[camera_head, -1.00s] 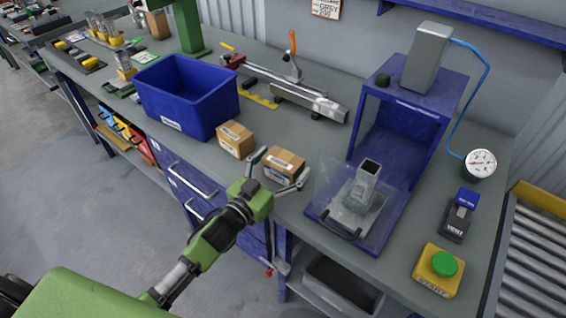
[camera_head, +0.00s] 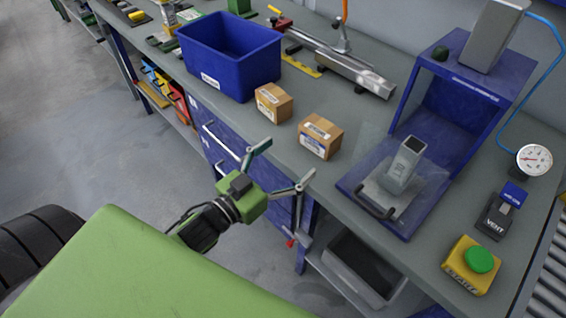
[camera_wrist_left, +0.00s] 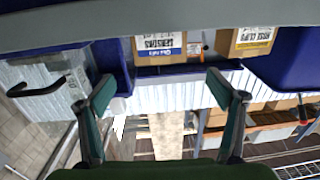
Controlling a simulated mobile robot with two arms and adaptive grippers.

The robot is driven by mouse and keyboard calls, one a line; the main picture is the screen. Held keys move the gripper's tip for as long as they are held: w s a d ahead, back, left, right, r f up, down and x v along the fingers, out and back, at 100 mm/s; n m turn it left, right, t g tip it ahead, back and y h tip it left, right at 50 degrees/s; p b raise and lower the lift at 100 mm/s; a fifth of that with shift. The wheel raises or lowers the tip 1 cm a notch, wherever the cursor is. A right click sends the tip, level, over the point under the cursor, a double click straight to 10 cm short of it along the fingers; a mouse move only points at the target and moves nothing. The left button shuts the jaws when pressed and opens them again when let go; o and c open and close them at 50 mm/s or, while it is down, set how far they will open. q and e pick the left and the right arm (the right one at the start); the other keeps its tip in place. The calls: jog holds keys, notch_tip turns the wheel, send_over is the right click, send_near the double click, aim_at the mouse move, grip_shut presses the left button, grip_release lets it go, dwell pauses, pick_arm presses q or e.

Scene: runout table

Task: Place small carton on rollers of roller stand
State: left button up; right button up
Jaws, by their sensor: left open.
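Two small brown cartons stand on the grey bench: the left carton (camera_head: 273,103) beside the blue bin, the right carton (camera_head: 320,137) nearer the blue press. Both also show at the top of the wrist view, one at centre (camera_wrist_left: 160,46) and one to its right (camera_wrist_left: 251,40), their label text upside down. My left gripper (camera_head: 290,158) is open and empty, off the bench's front edge, apart from both cartons. Its spread fingers (camera_wrist_left: 158,76) show in the wrist view. Rollers of the roller stand (camera_head: 548,292) show at the lower right edge; most of the stand is out of view. My right gripper is not in view.
The blue bin (camera_head: 205,78) stands left of the cartons. The blue press (camera_head: 430,170), with a metal part on its plate, stands to the right. A yellow start-button box (camera_head: 470,266) and a black vent switch (camera_head: 497,222) lie between press and rollers.

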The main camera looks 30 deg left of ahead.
pick_arm(q)
jog(key=shift+o, duration=0.4)
jog(key=shift+s+a, duration=0.15)
jog(key=shift+s, duration=0.4)
send_near(328, 122)
jog(key=shift+w+b, duration=0.3)
jog(key=shift+w, duration=0.8)
jog(key=x, duration=0.1)
jog(key=p+x, duration=0.1)
jog(key=x, duration=0.3)
jog(key=shift+d+f, duration=0.1)
jog(key=shift+d, duration=0.2)
jog(key=c, duration=1.4)
